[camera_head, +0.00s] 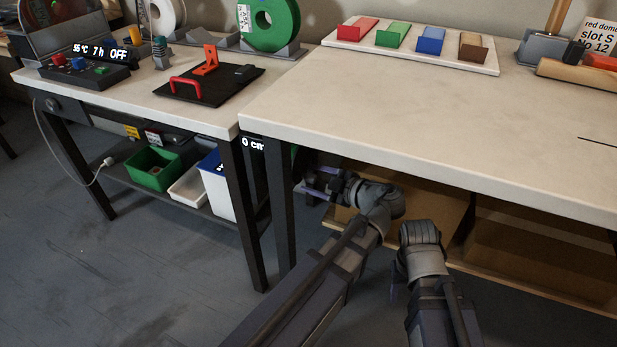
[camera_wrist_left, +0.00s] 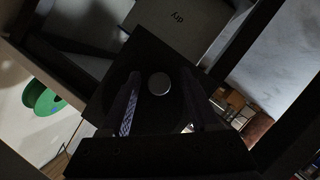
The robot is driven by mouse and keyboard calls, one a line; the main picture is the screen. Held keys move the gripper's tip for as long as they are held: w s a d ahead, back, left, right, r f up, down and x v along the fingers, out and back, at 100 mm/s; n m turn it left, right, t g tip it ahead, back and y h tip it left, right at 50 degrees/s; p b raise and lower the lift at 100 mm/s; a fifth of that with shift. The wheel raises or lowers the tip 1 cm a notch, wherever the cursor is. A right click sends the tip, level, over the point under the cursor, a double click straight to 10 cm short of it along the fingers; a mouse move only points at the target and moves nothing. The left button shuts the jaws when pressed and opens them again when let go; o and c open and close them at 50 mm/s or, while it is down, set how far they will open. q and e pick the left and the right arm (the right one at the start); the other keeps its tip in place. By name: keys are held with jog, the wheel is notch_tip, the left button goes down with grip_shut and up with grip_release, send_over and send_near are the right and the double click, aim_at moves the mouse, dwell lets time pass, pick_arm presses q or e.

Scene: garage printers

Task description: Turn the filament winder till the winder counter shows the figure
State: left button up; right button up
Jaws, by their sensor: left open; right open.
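The winder counter (camera_head: 253,144) reads "0 cm" between the two tables. The winder is mostly hidden by the right table and its leg in the head view. In the left wrist view a dark plate (camera_wrist_left: 150,50) with a round grey knob (camera_wrist_left: 159,83), seemingly the winder's, lies ahead of my left gripper (camera_wrist_left: 161,105). The knob shows between its two spread fingers; I cannot tell whether they touch it. In the head view my left gripper (camera_head: 318,187) is open below the table edge. My right gripper (camera_head: 393,291) is mostly hidden behind its own arm, with one finger showing.
The right table (camera_head: 420,110) overhangs my arms, with wooden shelving (camera_head: 440,220) below. The left table (camera_head: 200,107) holds a dryer display (camera_head: 100,51) reading "55°C 7h OFF" and a green spool (camera_head: 270,22). A green bin (camera_head: 153,168) stands on its lower shelf. Open floor lies left.

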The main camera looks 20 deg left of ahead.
pick_arm(q)
grip_shut()
dwell(0.3)
jog(key=shift+s+r, duration=0.1)
jog(key=shift+s+r+m+g+p, duration=0.15)
jog(key=shift+s+m+g+p, duration=0.35)
jog(key=shift+m+p, duration=0.5)
jog(key=shift+s+r+m+g+h+p, duration=0.15)
jog(key=shift+s+m+g+p, duration=0.2)
jog(key=shift+m+g, duration=0.3)
jog(key=shift+s+r+m+g+h+p, duration=0.1)
jog(key=shift+s+m+g+h+p, duration=0.1)
jog(key=shift+m+g+p, duration=0.4)
jog(key=shift+s, duration=0.1)
grip_release()
jog(key=shift+r, duration=0.15)
